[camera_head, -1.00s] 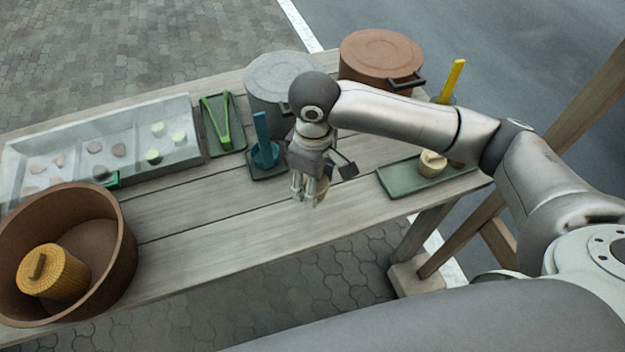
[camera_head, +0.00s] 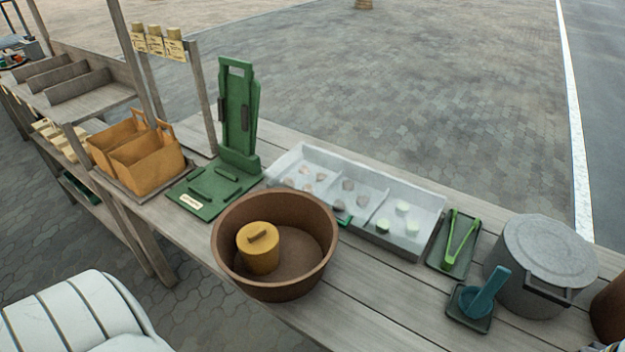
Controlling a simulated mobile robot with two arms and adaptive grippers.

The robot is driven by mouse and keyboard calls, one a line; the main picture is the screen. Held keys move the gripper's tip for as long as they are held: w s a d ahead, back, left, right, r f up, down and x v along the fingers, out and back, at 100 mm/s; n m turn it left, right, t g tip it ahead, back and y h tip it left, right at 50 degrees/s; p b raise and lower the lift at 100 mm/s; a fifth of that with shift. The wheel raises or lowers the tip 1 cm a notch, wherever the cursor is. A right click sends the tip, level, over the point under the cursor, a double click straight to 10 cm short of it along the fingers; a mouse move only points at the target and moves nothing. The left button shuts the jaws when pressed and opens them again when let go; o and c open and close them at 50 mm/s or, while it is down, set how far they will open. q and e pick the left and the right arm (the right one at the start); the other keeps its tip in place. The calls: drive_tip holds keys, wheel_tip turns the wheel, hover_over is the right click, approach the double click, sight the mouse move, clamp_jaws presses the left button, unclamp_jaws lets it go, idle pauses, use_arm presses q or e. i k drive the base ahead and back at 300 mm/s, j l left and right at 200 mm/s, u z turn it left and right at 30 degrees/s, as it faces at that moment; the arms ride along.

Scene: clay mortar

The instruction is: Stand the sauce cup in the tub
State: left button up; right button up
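The tub (camera_head: 223,244) is a wide brown round vessel standing near the table's front edge. A yellow lidded pot (camera_head: 258,255) with a bar handle on top stands upright inside it, toward the left. The rest of the tub's floor is bare. I cannot make out a sauce cup in the current view. Neither gripper can be seen. White ribbed parts of my own body fill the lower left, and a small sliver at the bottom right corner is too cut off to identify.
A divided tray (camera_head: 413,241) lies behind the tub, with green tongs (camera_head: 460,243), a blue ladle (camera_head: 487,292) and a grey lidded pot (camera_head: 543,262) to the right. A green stand (camera_head: 239,120) and orange caddy (camera_head: 147,165) are to the left.

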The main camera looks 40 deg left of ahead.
sight(296, 271)
drive_tip(key=u, duration=0.45)
drive_tip(key=i+u, duration=0.15)
drive_tip(key=u, duration=0.75)
drive_tip(key=i+u, duration=0.15)
drive_tip(key=u, duration=0.3)
